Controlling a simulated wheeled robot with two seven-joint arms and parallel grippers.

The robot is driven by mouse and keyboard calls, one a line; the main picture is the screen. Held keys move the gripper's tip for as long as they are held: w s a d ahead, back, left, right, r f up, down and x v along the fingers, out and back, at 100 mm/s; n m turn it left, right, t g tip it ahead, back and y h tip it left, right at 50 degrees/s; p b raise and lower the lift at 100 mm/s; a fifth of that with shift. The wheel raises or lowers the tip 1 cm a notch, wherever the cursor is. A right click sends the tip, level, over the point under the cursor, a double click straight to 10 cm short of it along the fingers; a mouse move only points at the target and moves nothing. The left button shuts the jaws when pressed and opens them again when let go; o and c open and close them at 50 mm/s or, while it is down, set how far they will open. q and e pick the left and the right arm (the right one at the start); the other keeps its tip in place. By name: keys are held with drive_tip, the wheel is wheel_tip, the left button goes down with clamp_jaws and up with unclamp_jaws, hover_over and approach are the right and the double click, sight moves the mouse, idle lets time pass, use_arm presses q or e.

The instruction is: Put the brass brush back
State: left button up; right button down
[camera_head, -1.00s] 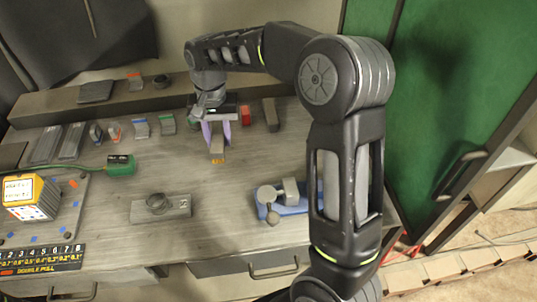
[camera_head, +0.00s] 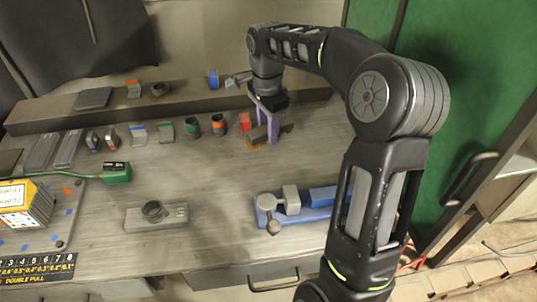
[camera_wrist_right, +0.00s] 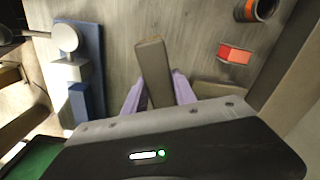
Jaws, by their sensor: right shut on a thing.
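My right gripper (camera_head: 267,130), with purple fingers, is shut on the brass brush (camera_head: 257,137), a grey-brown block with an orange-brass lower edge. It holds the brush tilted over the back right of the workbench, in front of the red block (camera_head: 245,122). I cannot tell whether the brush touches the bench. A grey-brown block (camera_wrist_right: 212,92) lies partly hidden beside one finger. My left gripper is not in view.
Two dark banded cups (camera_head: 218,125) stand left of the red block. A blue vise-like fixture (camera_head: 290,205) sits nearer the front edge. A grey block with a ring (camera_head: 155,214) lies on the middle left. A raised ledge (camera_head: 200,95) runs along the back.

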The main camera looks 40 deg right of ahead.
hover_over(268, 160)
drive_tip(key=shift+f, duration=2.25)
drive_tip(key=shift+f+p, duration=0.5)
drive_tip(key=shift+f, duration=1.35)
drive_tip(key=shift+f, duration=0.15)
drive_tip(key=c, duration=1)
unclamp_jaws()
wheel_tip(268, 160, up, 12)
drive_tip(key=shift+a+r+b, duration=0.1)
drive_tip(key=shift+r+b, duration=0.1)
drive_tip(key=shift+b, duration=0.25)
